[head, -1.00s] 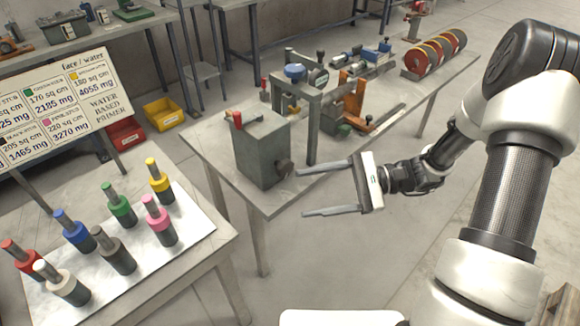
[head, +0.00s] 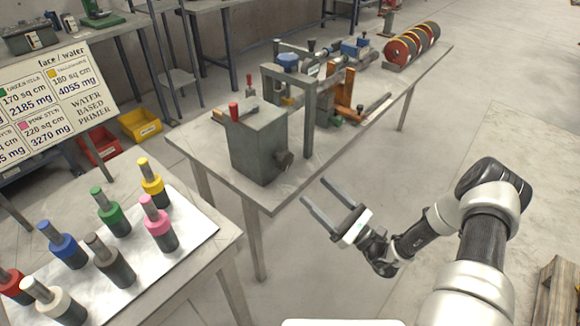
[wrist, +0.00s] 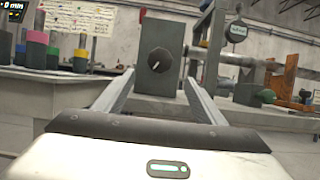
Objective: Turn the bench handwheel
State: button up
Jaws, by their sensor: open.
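A grey metal box (head: 258,142) stands at the near end of the workbench (head: 205,140). A dark round knob (head: 284,160) sits on its side. In the wrist view the knob (wrist: 160,60) faces me with a pale pointer line, between my fingers and beyond their tips. My gripper (head: 315,190) is open and empty, in front of the bench edge and apart from the knob.
A grey upright frame (head: 309,120) stands right beside the box. Farther along are an orange clamp (head: 345,95) and red discs (head: 410,48). A left table (head: 215,235) holds several coloured stubs.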

aim_at(288, 165)
jog(key=x, duration=1.1)
jog(key=shift+w+a+r, duration=0.1)
jog(key=shift+w+a, duration=0.1)
jog(key=shift+a, duration=0.15)
jog(key=shift+c, duration=0.4)
jog(key=c, duration=0.9)
jog(key=shift+c, duration=0.2)
